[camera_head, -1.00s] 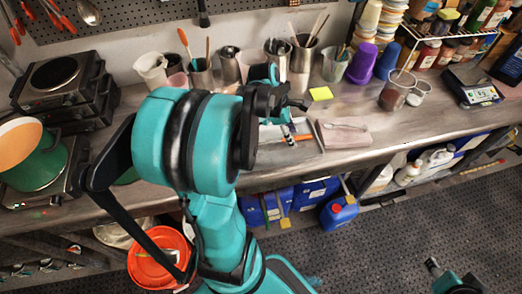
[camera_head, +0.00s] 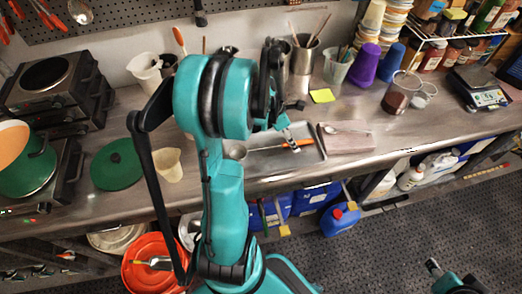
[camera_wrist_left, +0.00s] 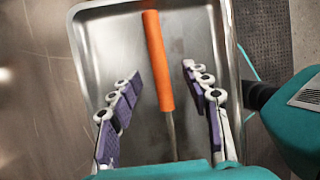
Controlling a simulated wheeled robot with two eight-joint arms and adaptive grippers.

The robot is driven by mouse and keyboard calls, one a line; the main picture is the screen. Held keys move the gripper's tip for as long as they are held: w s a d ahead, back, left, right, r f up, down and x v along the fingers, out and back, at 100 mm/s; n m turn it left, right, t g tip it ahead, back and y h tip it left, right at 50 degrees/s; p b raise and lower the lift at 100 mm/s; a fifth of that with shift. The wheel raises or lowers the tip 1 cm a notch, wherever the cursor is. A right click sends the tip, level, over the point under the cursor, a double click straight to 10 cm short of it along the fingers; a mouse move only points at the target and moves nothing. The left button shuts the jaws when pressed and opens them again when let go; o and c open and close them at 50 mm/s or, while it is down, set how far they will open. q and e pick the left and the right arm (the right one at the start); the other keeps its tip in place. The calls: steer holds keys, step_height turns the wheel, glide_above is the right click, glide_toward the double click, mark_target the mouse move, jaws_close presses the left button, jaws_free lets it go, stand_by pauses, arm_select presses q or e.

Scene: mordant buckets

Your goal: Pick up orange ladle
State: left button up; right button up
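The orange ladle (camera_head: 297,144) lies in a shallow metal tray (camera_head: 312,157) on the bench, its orange handle toward the right. In the left wrist view the orange handle (camera_wrist_left: 155,60) runs up between the fingers, with its thin metal shaft below. The ladle's far end is hidden by my gripper there; a round metal bowl (camera_head: 235,150) shows at the tray's left in the head view. My left gripper (camera_head: 286,135) is above the tray; in the wrist view (camera_wrist_left: 165,90) its purple-padded fingers are open on either side of the handle, apart from it. Part of my right arm shows at the lower right.
A pinkish board (camera_head: 347,142) with a spoon lies right of the tray. Metal utensil cups (camera_head: 300,65), a yellow note (camera_head: 322,95) and a purple cup (camera_head: 363,64) stand behind. A green lid (camera_head: 117,165) and beaker (camera_head: 168,165) are at left.

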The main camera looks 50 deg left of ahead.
arm_select(q)
jaws_close()
